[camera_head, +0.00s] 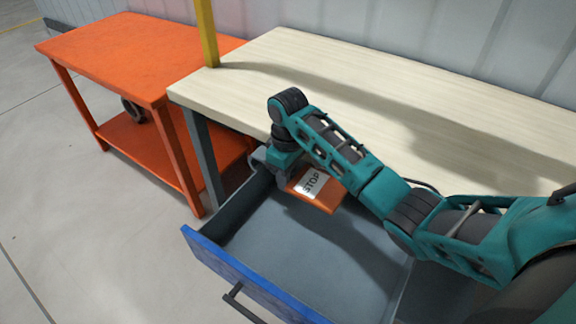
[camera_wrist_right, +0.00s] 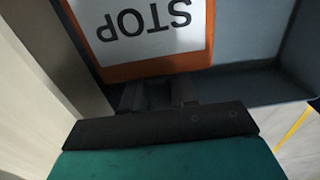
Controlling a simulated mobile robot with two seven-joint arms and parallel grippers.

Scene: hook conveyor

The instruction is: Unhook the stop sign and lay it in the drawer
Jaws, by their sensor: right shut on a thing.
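The stop sign (camera_head: 324,196) is an orange plate with a white panel reading STOP. It is at the far left part of the open drawer (camera_head: 300,246), under my right arm. I cannot tell whether it touches the drawer floor. My right gripper (camera_head: 272,160) is shut on the sign's edge; the arm partly hides the grip. In the right wrist view the sign (camera_wrist_right: 150,68) fills the top middle, its lettering upside down, with its near edge at the gripper's fingers (camera_wrist_right: 158,95). My left gripper is not in view.
The drawer's blue front (camera_head: 245,277) with a dark handle (camera_head: 240,302) sticks out toward me. The pale wooden tabletop (camera_head: 400,110) lies above and behind it. An orange table (camera_head: 130,50) stands at left, and a yellow post (camera_head: 206,35) rises at the tabletop's corner.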

